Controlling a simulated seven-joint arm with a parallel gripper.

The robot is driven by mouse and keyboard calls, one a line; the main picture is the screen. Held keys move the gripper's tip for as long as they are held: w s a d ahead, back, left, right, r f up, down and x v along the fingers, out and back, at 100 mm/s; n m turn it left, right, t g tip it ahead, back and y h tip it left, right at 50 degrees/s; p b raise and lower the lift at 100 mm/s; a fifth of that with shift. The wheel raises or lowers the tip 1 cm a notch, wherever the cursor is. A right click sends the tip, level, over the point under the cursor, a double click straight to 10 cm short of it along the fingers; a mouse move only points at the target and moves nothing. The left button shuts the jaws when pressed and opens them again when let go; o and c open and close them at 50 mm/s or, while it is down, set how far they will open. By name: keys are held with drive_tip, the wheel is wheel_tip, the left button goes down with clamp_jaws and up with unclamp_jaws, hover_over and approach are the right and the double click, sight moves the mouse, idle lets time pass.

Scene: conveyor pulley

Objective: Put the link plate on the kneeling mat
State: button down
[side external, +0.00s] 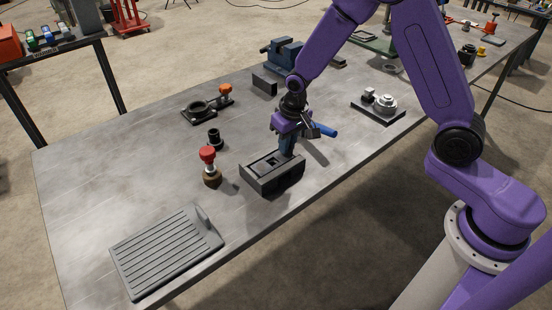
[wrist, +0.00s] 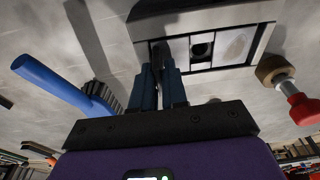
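The kneeling mat (side external: 165,252) is a grey ribbed slab with a raised end, lying at the near left of the table in the side view. My gripper (side external: 287,150) points down over a dark grey box with pockets (side external: 262,180), which also shows in the wrist view (wrist: 215,18). In the wrist view, the fingers of my gripper (wrist: 160,82) are close together on a thin dark piece (wrist: 157,62), which looks like the link plate. It is at the box's left end; its lower part is hard to make out. In the side view the fingers hide it.
A red-knobbed tool (side external: 208,165) and a small black cylinder (side external: 214,139) stand left of the box. A blue-handled brush (side external: 324,130) is behind my gripper. A bearing block (side external: 198,108) and a pulley fixture (side external: 380,105) sit farther back. The table around the mat is clear.

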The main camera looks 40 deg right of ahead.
drive_tip(key=shift+r, duration=0.15)
drive_tip(key=shift+r, duration=0.55)
drive_tip(key=s+d+r, duration=0.2)
drive_tip(key=s+r, duration=0.9)
drive_tip(key=s, duration=0.2)
drive_tip(key=shift+s+d+r, duration=0.25)
drive_tip(key=shift+s+r, duration=0.05)
drive_tip(key=shift+s, duration=0.1)
